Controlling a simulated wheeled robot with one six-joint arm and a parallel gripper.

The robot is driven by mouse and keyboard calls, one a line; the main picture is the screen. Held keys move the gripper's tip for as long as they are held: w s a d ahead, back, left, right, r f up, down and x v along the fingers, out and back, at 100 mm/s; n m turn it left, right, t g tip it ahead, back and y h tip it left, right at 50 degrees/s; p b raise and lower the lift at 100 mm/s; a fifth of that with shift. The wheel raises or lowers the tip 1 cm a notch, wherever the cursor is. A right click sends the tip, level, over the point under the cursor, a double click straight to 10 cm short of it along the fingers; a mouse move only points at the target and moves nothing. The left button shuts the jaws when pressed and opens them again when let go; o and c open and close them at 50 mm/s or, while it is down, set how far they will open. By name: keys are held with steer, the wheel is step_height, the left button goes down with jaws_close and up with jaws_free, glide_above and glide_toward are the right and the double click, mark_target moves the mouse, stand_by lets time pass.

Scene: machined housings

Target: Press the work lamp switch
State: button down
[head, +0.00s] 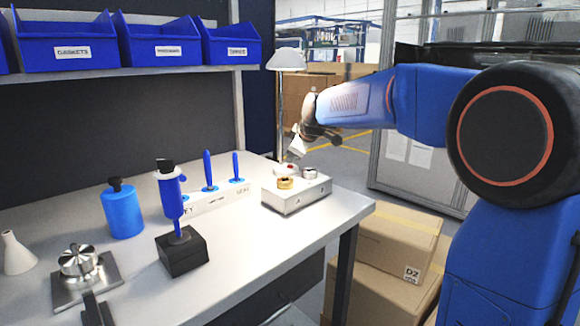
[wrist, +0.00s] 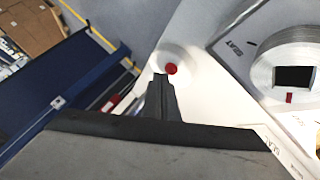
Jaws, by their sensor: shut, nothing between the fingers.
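The work lamp (head: 287,61) stands at the far right corner of the bench, with a pale shade on a thin upright pole. In the wrist view a red round switch (wrist: 171,69) sits on a white round base, likely the lamp's foot. My gripper (wrist: 160,80) is shut and empty. Its dark fingertips appear just beside the red switch, overlapping the base in the picture; I cannot tell whether they touch. In the head view my gripper (head: 298,147) hangs above the bench's far right corner, near the lamp pole.
A metal box (head: 297,197) with brass and silver knobs stands close by; a large silver knob (wrist: 285,75) shows right of my fingers. A blue-handled tool stand (head: 182,254), a blue bottle (head: 122,213) and a metal fixture (head: 85,278) stand further left. Cartons (head: 395,235) lie beside the bench.

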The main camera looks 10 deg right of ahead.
steer(key=shift+r, duration=0.15)
step_height(320, 180, up, 6)
steer(key=shift+f, duration=0.1)
stand_by(0.8)
steer(key=shift+s, duration=0.1)
